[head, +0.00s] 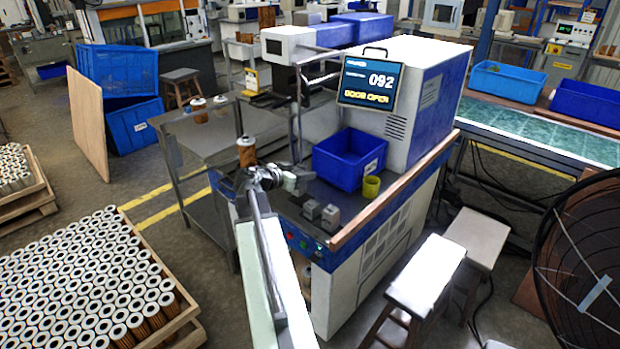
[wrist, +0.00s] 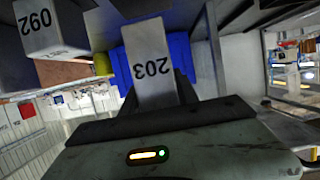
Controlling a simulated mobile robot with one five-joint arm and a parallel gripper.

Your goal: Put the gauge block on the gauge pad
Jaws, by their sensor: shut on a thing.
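My gripper (head: 298,181) is over the front part of the machine's dark worktop. It is shut on a light grey block marked 203 (wrist: 156,66), which shows upside down between the dark fingers in the wrist view. A second grey block marked 092 (wrist: 50,28) is at upper left in that view, apart from the fingers. In the head view two small grey blocks (head: 312,209) (head: 330,216) stand side by side on the worktop, in front of my gripper; their marks are too small to read. The machine's screen (head: 368,82) shows 092 and "DOOR OPEN". I cannot make out the gauge pad.
A blue bin (head: 349,160) and a yellow-green cup (head: 371,187) stand on the worktop to the right of my gripper. An orange-brown cartridge (head: 247,153) is just left of my gripper. A wooden rail (head: 395,192) edges the worktop. Stools (head: 426,275) stand at right.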

